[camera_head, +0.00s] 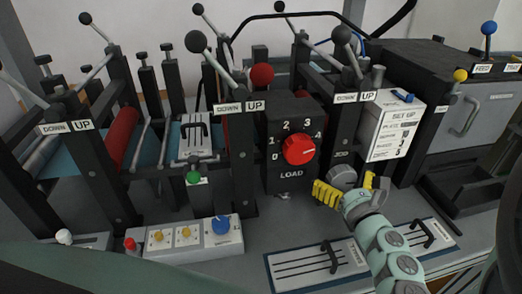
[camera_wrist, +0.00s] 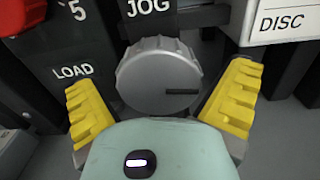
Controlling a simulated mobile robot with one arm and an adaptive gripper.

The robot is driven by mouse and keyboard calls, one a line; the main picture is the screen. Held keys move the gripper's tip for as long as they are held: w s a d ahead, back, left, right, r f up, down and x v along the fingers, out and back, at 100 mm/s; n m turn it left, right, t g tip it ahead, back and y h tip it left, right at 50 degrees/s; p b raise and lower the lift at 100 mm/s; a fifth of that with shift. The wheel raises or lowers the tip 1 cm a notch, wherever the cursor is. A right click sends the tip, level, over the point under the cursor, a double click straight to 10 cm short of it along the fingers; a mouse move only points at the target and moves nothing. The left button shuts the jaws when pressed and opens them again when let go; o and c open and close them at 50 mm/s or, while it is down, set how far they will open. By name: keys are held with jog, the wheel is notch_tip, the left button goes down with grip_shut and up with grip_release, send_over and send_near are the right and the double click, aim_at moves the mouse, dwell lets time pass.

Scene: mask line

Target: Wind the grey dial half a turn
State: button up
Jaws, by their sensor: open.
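The grey dial (camera_head: 342,177) is a round ribbed knob under the JOG label on the dark machine front. In the wrist view the dial (camera_wrist: 160,76) sits between my open fingers, and a dark pointer line on its face points right. My gripper (camera_head: 345,187) has yellow ridged fingers and is in front of the dial; in the wrist view my gripper (camera_wrist: 165,105) has one finger on each side of it, with gaps showing. The wrist body hides the dial's lower edge.
The red LOAD dial (camera_head: 299,149) is just left of the grey dial. A white SET UP box (camera_head: 396,125) stands to the right. Slotted plates (camera_head: 308,265) lie on the bench below. Upright posts with levers stand on both sides.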

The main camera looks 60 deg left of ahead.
jog(key=shift+s, duration=0.1)
jog(key=c, duration=1.2)
jog(key=shift+o, duration=0.2)
jog(key=shift+f, duration=0.1)
jog(key=shift+f+m+b, duration=0.1)
jog(key=shift+m+b, duration=0.2)
jog(key=shift+b, duration=0.15)
jog(key=shift+s+b, duration=0.1)
jog(key=shift+b, duration=0.2)
jog(key=shift+m+b, duration=0.55)
jog(key=shift+m, duration=0.35)
jog(key=m, duration=0.4)
jog(key=shift+m, duration=0.3)
jog(key=m, duration=0.4)
jog(key=shift+r+m, duration=0.25)
jog(key=shift+m, duration=0.05)
jog(key=m+p, duration=0.1)
jog(key=m, duration=0.3)
